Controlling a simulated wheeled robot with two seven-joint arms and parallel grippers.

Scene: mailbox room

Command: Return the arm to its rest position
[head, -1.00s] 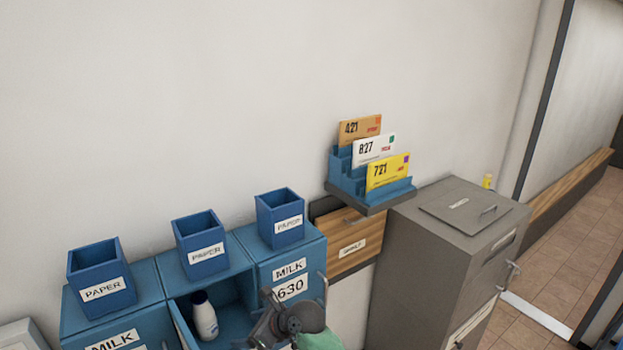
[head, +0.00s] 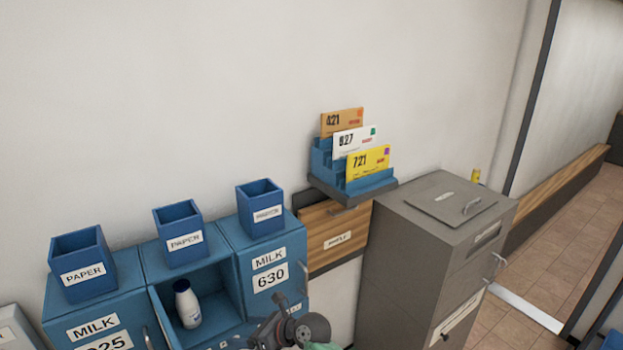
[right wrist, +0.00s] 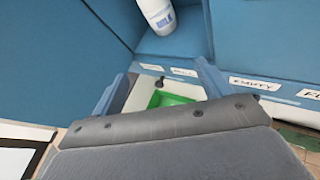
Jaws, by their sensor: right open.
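My right gripper (head: 262,338) is at the bottom edge of the head view, in front of the blue milk cabinet, and partly cut off. In the right wrist view, its two fingers (right wrist: 160,86) stand apart, with nothing held between them. A white milk bottle (head: 187,305) stands upright in the open compartment of the cabinet, apart from the gripper. The bottle (right wrist: 159,13) also shows at the top of the right wrist view, beyond the fingers. My left gripper is in neither view.
Blue paper boxes (head: 180,236) stand on the cabinet (head: 122,280). A wall rack (head: 352,192) holds envelopes above a wooden drawer front (head: 333,232). A grey metal box (head: 415,250) stands to the right. Tiled floor (head: 560,265) is clear at the far right.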

